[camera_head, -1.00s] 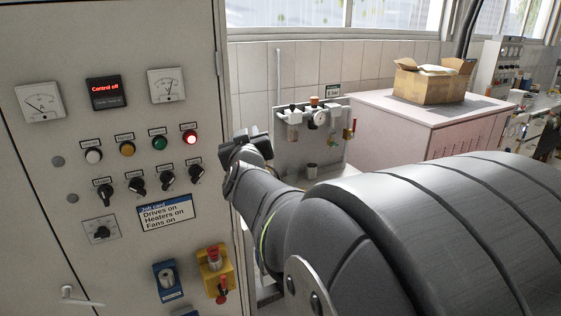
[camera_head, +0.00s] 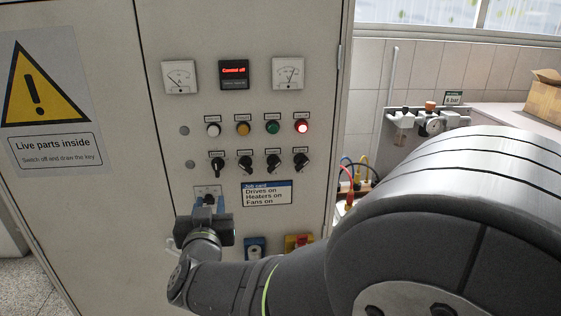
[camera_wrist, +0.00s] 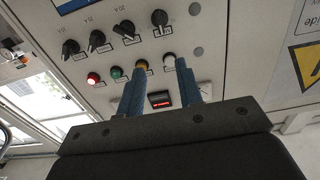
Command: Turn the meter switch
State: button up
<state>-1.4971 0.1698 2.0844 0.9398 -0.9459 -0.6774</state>
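The meter switch (camera_head: 207,192) is a dark knob on a small light plate, low on the cabinet door in the head view, left of the job card. My gripper (camera_head: 208,203) is just in front of its lower part and partly covers it. The two blue fingers are apart, with nothing seen between them. They also show apart in the wrist view (camera_wrist: 161,64), where the meter switch is not in view. Whether the fingers touch the switch, I cannot tell. The two dial meters (camera_head: 179,77) (camera_head: 288,73) sit high on the door.
A row of black selector knobs (camera_head: 245,163) lies above the job card (camera_head: 267,193), with lamps above, the red one (camera_head: 302,126) lit. The display (camera_head: 233,73) reads "Control off". A blue-plated switch (camera_head: 255,247) and a yellow box (camera_head: 297,242) are low beside my arm.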

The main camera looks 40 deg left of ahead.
aim_at(216, 167)
jog(key=x, duration=1.7)
jog(key=shift+a+f, duration=0.2)
grip_shut()
